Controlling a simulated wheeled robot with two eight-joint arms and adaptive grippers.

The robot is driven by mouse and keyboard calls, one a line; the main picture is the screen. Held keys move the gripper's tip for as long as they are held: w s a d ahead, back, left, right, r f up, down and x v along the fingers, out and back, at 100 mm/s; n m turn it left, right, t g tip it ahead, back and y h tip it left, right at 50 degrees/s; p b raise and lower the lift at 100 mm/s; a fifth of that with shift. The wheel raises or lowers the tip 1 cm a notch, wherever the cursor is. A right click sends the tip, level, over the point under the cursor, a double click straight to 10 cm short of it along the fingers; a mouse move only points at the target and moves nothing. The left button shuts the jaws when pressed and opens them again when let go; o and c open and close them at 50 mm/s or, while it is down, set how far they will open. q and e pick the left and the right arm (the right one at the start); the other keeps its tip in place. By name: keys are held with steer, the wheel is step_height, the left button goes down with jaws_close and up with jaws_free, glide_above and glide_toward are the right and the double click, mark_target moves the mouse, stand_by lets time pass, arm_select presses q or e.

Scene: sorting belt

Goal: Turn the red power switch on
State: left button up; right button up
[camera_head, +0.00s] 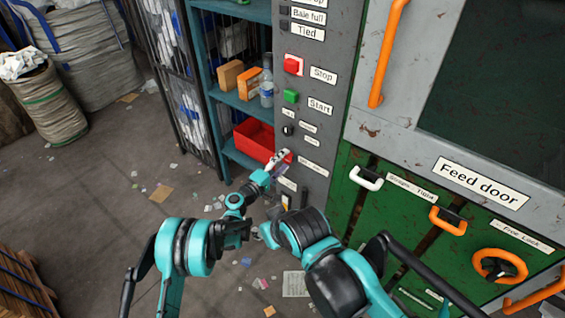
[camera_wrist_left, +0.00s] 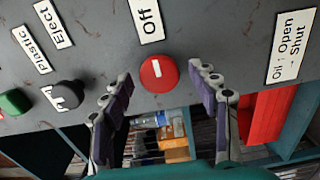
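The red power switch (camera_wrist_left: 157,73) is a round red knob with a short white mark, on the grey panel (camera_wrist_left: 200,45). The mark lies on the side towards the "Off" label (camera_wrist_left: 149,18). My left gripper (camera_wrist_left: 167,105) is open. Its two fingers stand on either side of the knob in the left wrist view, with a visible gap to each side. In the head view my left gripper (camera_head: 279,160) is at the lower part of the panel and mostly hides the switch. My right arm shows at the bottom, but I cannot make out its gripper.
A red stop button (camera_head: 293,65) and a green start button (camera_head: 291,96) sit higher on the panel. A black selector knob (camera_wrist_left: 64,95) is beside the switch. A shelf with a red bin (camera_head: 258,140) stands left of the panel. The green feed door machine (camera_head: 400,225) is right.

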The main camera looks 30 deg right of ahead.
arm_select(q)
steer(key=v, duration=1.2)
stand_by(0.4)
